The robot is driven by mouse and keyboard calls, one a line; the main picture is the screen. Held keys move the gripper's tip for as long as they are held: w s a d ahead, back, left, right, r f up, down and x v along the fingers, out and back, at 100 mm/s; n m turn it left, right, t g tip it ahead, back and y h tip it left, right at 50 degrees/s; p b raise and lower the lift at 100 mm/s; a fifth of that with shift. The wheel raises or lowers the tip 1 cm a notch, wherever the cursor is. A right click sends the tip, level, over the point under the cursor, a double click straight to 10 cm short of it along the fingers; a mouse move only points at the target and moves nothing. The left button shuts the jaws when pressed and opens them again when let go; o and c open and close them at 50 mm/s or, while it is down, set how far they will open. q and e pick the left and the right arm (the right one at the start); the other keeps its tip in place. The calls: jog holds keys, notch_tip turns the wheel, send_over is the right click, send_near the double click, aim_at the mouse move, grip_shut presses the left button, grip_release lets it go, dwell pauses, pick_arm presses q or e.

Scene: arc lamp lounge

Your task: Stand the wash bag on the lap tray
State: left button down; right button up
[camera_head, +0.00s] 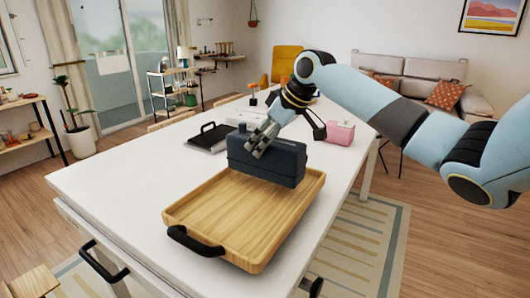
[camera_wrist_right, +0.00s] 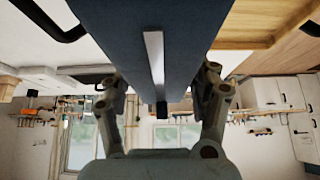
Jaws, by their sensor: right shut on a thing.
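The wash bag (camera_head: 266,158) is a dark navy, box-shaped bag, upright at the far end of the lap tray. The lap tray (camera_head: 235,215) is light wood with a raised rim and black handles, lying on the white table. My right gripper (camera_head: 262,140) is shut on the top of the wash bag from above. The bag's lower edge overlaps the tray's far rim in the head view; I cannot tell whether it touches the tray. In the right wrist view the bag (camera_wrist_right: 150,25) fills the space between the fingers, with tray wood at upper right. My left gripper is not in view.
A dark flat case with a black handle (camera_head: 208,138) lies left of the bag. A pink bag (camera_head: 340,133) stands behind it on the right. Small orange items (camera_head: 252,97) are farther back. The white table (camera_head: 120,175) is clear at left.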

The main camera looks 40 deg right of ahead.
aim_at(265, 155)
notch_tip(265, 155, down, 4)
jog(key=shift+r+p, duration=0.25)
jog(key=shift+p, duration=0.05)
jog(key=shift+f, duration=0.2)
jog(key=o, duration=1.5)
jog(key=shift+r, duration=0.15)
jog(key=b+v, duration=0.1)
jog(key=v, duration=1.1)
